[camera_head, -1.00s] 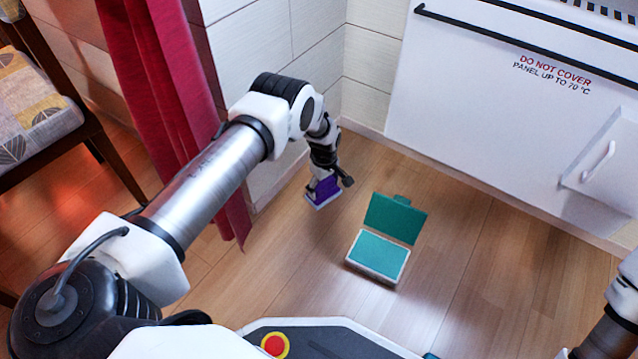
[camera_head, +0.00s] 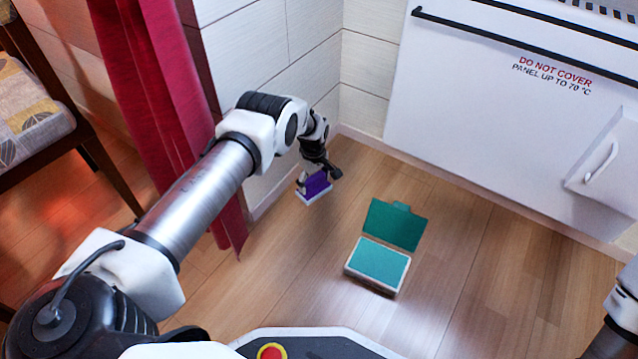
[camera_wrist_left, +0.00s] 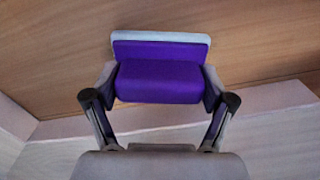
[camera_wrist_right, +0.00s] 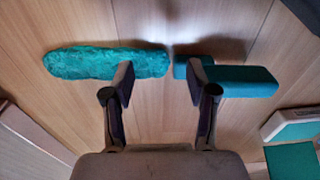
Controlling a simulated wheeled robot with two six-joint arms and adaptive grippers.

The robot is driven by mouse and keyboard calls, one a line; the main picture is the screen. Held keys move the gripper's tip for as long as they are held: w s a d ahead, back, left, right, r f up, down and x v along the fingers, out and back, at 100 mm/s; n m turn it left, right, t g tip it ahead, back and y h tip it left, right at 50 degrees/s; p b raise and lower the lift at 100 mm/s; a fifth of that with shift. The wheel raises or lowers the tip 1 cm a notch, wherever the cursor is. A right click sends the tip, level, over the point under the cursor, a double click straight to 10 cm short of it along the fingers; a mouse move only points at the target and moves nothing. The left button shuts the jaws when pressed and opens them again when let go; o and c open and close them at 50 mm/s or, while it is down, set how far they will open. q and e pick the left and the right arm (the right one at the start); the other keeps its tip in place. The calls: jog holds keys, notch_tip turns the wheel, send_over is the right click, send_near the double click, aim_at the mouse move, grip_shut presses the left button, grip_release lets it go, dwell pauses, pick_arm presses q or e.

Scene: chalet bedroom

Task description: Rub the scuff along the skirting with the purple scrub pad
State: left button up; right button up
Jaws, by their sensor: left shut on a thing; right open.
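The purple scrub pad (camera_head: 318,184) has a pale base and is held low by the floor, close to the left wall's skirting (camera_head: 270,198). My left gripper (camera_head: 319,177) is shut on it. In the left wrist view the pad (camera_wrist_left: 158,82) sits between both fingers, its pale edge facing the floor. I cannot tell whether the pad touches the skirting. I cannot make out the scuff; the arm and pad cover part of the wall foot. My right gripper (camera_wrist_right: 160,82) is open and empty above the floor in the right wrist view, outside the head view.
An open teal-lined box (camera_head: 376,262) stands on the floor right of the pad. A red curtain (camera_head: 165,110) hangs left, beside a chair (camera_head: 35,115). A white heater panel (camera_head: 500,110) stands behind.

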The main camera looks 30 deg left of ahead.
pick_arm(q)
jog(key=shift+w+a+r, duration=0.1)
jog(key=shift+w+a, duration=0.05)
jog(key=shift+a, duration=1.35)
jog(key=shift+s+d+p, duration=0.2)
jog(key=shift+d+p, duration=0.35)
jog(key=shift+d, duration=1.85)
pick_arm(e)
jog(key=shift+r, duration=0.6)
pick_arm(q)
jog(key=shift+s+d+f, duration=0.1)
jog(key=shift+d, duration=0.6)
jog(key=shift+s+d+f, duration=0.1)
jog(key=shift+d, duration=0.6)
pick_arm(e)
jog(key=shift+r, duration=0.15)
pick_arm(q)
jog(key=shift+r, duration=0.1)
jog(key=shift+w+r+p, duration=0.1)
jog(key=shift+r+p, duration=2.3)
jog(key=shift+r, duration=0.5)
pick_arm(e)
jog(key=shift+r, duration=2.25)
pick_arm(q)
notch_tip(320, 180, up, 3)
jog(key=shift+p, duration=1.15)
pick_arm(e)
notch_tip(320, 180, up, 2)
jog(key=shift+r, duration=0.1)
